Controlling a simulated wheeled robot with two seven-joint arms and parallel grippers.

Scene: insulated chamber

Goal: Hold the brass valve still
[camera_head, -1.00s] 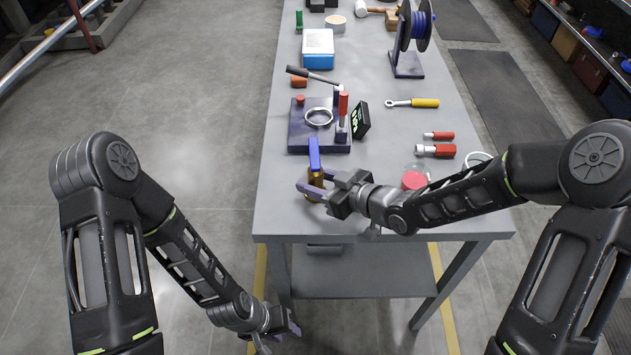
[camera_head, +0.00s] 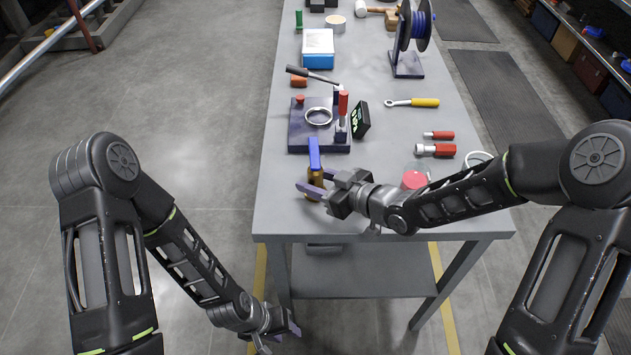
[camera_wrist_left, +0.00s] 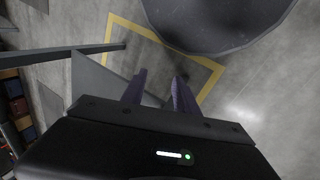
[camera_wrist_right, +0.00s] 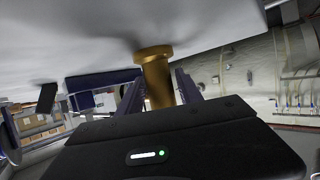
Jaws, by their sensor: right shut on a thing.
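The brass valve (camera_head: 314,183) with its blue lever (camera_head: 314,153) stands on the grey bench near the front left edge. Its brass body also shows in the right wrist view (camera_wrist_right: 155,76), between the two fingers. My right gripper (camera_head: 312,190) comes in from the right and is shut on the brass valve, with a finger partly hiding the body. My left gripper (camera_head: 280,336) hangs low beside the front of the bench, away from the valve. In the left wrist view its two fingers (camera_wrist_left: 158,92) are apart with nothing between them.
Behind the valve is a dark fixture (camera_head: 300,135) with a metal ring and a red-handled clamp. A small display (camera_head: 361,119) stands beside it. Red-handled tools (camera_head: 436,150) and a red-topped jar (camera_head: 414,179) lie to the right. The bench's front left corner is clear.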

